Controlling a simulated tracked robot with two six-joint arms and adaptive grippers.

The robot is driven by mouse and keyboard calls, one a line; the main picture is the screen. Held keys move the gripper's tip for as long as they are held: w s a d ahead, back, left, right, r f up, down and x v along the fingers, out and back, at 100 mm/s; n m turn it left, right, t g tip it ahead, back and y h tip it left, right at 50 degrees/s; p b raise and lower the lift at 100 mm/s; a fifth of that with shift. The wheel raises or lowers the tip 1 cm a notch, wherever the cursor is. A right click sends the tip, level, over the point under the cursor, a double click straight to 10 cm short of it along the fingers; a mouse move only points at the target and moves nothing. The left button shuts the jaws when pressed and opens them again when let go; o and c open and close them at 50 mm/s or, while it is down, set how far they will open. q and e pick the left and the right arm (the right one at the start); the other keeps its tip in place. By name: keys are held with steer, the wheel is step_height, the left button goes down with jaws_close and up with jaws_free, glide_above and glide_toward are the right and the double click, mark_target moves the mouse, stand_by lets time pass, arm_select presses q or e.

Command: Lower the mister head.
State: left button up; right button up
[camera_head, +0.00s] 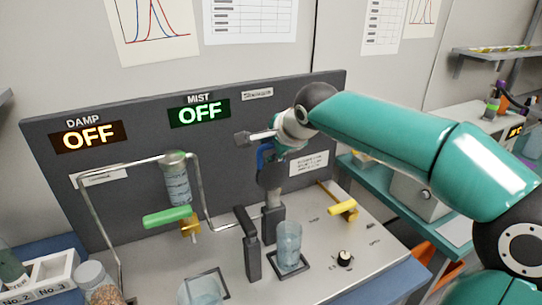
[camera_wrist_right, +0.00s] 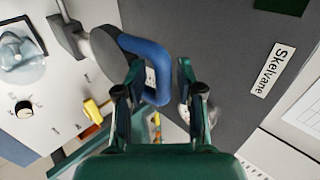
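The mister head (camera_head: 272,172) is a dark grey head on a grey post, with a blue loop handle (camera_head: 263,155) on its upper side. In the right wrist view the handle (camera_wrist_right: 158,62) joins the round grey head (camera_wrist_right: 95,55). My right gripper (camera_head: 268,140) is at the handle. Its fingers (camera_wrist_right: 160,85) are apart, with the handle's outer bar between them, nearer the left finger; a gap shows on the right. A clear cup (camera_head: 289,247) stands below, beside the post. In the head view my arm hides part of the handle and panel. My left gripper is not in view.
The dark back panel (camera_head: 130,130) stands close behind, with DAMP and MIST displays both reading OFF. A green handle (camera_head: 167,217), a dark upright lever (camera_head: 247,243), a yellow handle (camera_head: 343,209) and a black knob (camera_head: 344,258) surround the post. Another clear vessel (camera_head: 201,292) stands in front.

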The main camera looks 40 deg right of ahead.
jaws_close()
steer(key=shift+f, duration=0.1)
steer(key=shift+s, duration=0.1)
steer(key=shift+s+a+f, duration=0.1)
steer(key=shift+s+a, duration=0.05)
steer(key=shift+s, duration=0.05)
steer(key=shift+s+a+b, duration=0.3)
steer(key=shift+s+b, duration=0.4)
steer(key=shift+s, duration=0.3)
